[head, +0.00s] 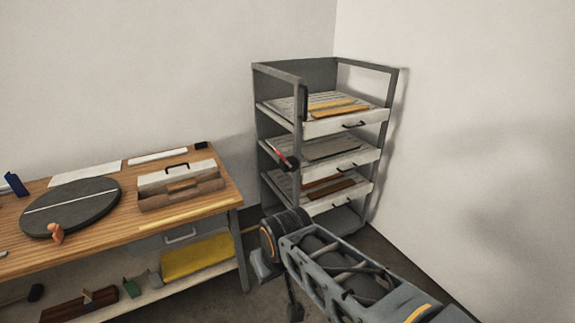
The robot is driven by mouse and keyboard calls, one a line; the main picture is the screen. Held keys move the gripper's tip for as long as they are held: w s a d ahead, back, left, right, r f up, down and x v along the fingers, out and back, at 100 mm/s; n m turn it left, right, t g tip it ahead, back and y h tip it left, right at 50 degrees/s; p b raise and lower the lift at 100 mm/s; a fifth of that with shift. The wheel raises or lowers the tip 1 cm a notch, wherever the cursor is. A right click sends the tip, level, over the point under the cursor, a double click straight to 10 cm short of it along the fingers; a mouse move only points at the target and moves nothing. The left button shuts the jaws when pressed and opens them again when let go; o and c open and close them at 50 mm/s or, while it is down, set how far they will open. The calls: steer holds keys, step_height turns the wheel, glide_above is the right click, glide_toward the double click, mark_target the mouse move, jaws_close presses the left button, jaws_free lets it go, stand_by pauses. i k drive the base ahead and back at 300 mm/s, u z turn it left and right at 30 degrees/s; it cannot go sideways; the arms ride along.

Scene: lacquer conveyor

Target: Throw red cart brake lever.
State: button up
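A grey cart (299,116) with open shelves stands in the room's corner. A small lever (285,157) with red on it and dark ends sits on the cart's left front post, at the height of the middle tray, tilted down to the right. My arm reaches in from the bottom right. My gripper (278,285) is in front of and below the cart, apart from the lever. It is partly hidden by my own wrist, and I cannot tell whether its fingers are open or shut.
The cart's trays (345,122) hold flat boards. A wooden workbench (160,215) at left carries a dark round disc (85,220) and a toolbox (180,185). Its lower shelf holds a yellow case (197,257). Floor shows between bench and cart; a bare wall stands at right.

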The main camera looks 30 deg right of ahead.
mark_target(292, 168)
steer(key=k, duration=0.55)
steer(key=z, duration=0.4)
steer(key=i, duration=1.4)
steer(key=u, duration=0.2)
